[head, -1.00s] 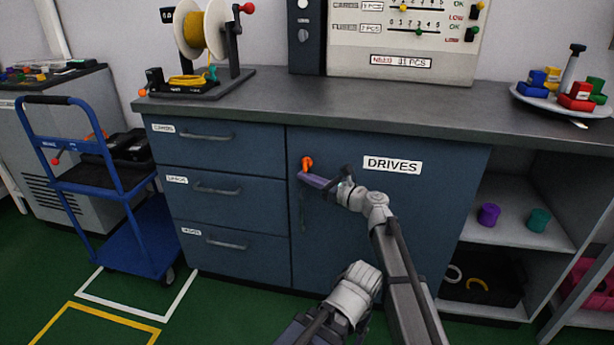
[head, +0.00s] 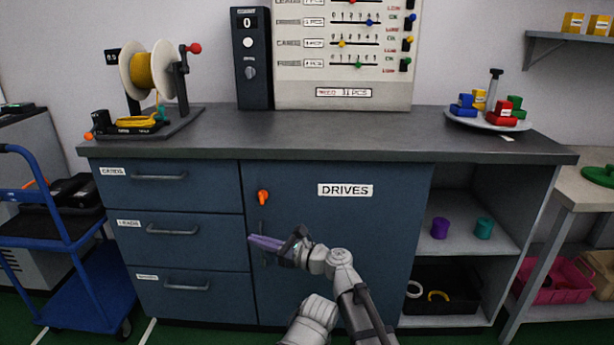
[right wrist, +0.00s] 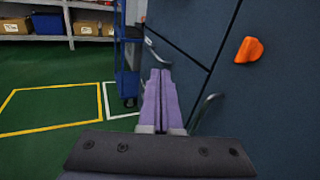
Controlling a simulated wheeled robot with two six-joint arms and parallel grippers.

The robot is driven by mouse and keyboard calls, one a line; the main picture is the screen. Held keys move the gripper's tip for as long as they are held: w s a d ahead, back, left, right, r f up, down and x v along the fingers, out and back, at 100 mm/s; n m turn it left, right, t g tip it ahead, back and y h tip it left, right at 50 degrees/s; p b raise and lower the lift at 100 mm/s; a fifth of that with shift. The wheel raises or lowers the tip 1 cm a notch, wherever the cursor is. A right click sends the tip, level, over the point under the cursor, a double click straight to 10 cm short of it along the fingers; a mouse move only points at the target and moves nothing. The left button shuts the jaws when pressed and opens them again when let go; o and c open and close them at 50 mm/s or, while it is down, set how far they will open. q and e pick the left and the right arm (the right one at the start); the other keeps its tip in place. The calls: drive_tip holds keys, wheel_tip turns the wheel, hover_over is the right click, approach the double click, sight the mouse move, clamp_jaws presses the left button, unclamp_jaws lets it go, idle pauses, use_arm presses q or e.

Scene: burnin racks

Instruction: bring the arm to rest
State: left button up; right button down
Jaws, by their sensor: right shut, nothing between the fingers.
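My right gripper (head: 254,240) is in front of the blue drives cabinet door (head: 345,240), below its orange latch (head: 263,196). In the right wrist view its two purple fingers (right wrist: 160,98) lie together, shut with nothing between them. The orange latch (right wrist: 249,50) shows to the right of the fingers there. The door is closed, and its handle (right wrist: 207,106) is close to the right of the fingers in the wrist view. I cannot tell whether they touch. My left gripper is not in view.
Three drawers (head: 175,230) are shut left of the door. The counter (head: 320,140) holds a wire spool stand (head: 155,80) and a plate of coloured blocks (head: 488,120). A blue cart (head: 90,290) stands at the left. Open shelves (head: 450,240) are at the right.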

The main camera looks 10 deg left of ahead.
drive_tip(key=s+d+f+n+g+h, duration=0.1)
drive_tip(key=s+d+f+n+h, duration=0.35)
drive_tip(key=d+f+n, duration=0.35)
drive_tip(key=s+d+f+n+g+h, duration=0.25)
drive_tip(key=d+f+n+h, duration=0.25)
drive_tip(key=d+f, duration=0.4)
drive_tip(key=s+d+f+n+g+h, duration=0.15)
drive_tip(key=s+d+n+h, duration=0.3)
drive_tip(key=d, duration=0.55)
drive_tip(key=s+d+f+n+h, duration=0.25)
drive_tip(key=s+d+n, duration=0.2)
drive_tip(key=d, duration=0.65)
drive_tip(key=s+a+r+n+g+h+p, duration=0.1)
drive_tip(key=s+a, duration=0.2)
drive_tip(key=a, duration=0.2)
drive_tip(key=s+a+r+n+h+p, duration=0.1)
drive_tip(key=s+a+r+n, duration=0.15)
drive_tip(key=a, duration=0.35)
use_arm(q)
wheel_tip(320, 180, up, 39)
drive_tip(key=p, duration=3.7)
use_arm(e)
wheel_tip(320, 180, up, 36)
drive_tip(key=shift+m+y, duration=0.35)
drive_tip(key=shift+m, duration=0.1)
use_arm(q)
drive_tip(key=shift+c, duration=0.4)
use_arm(e)
drive_tip(key=shift+d+f, duration=0.1)
drive_tip(key=shift+f, duration=0.05)
